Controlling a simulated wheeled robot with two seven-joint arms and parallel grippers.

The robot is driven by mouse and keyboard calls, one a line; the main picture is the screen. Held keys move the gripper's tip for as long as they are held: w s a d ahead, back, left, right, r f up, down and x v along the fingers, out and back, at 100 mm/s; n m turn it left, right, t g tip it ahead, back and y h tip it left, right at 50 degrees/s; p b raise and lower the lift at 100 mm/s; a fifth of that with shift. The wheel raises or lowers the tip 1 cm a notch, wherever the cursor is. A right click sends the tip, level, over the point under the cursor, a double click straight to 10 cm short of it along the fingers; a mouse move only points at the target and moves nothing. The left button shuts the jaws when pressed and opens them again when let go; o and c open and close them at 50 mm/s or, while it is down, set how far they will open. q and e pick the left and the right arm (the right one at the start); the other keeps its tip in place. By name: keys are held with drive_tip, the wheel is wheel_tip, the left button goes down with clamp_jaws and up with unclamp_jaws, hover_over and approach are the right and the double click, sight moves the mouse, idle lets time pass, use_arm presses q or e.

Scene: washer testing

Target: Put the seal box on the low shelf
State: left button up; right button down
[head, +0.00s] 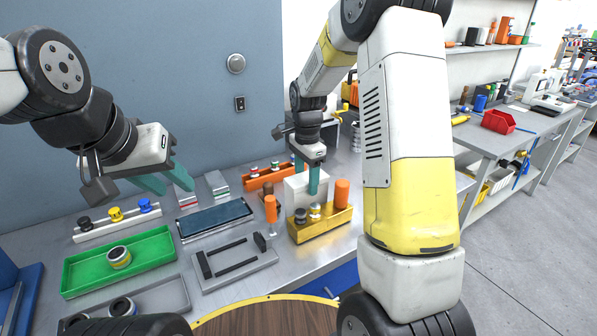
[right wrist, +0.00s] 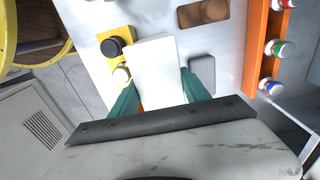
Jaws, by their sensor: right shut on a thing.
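A plain white box (head: 297,187), which I take as the seal box, is at the far side of the workbench, behind the yellow block. My right gripper (head: 314,180) reaches down over it. In the right wrist view the white box (right wrist: 155,72) sits between the two teal fingers, and the gripper is shut on it. I cannot tell whether the box touches the bench. My left gripper (head: 176,186) is open and empty above the bench at the left. A low shelf (head: 492,192) shows under the right-hand bench, partly hidden by my right arm.
A green tray (head: 95,272) and a grey tray (head: 235,272) lie nearer.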

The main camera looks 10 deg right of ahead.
drive_tip(key=shift+f, duration=0.1)
drive_tip(key=c, duration=0.5)
unclamp_jaws()
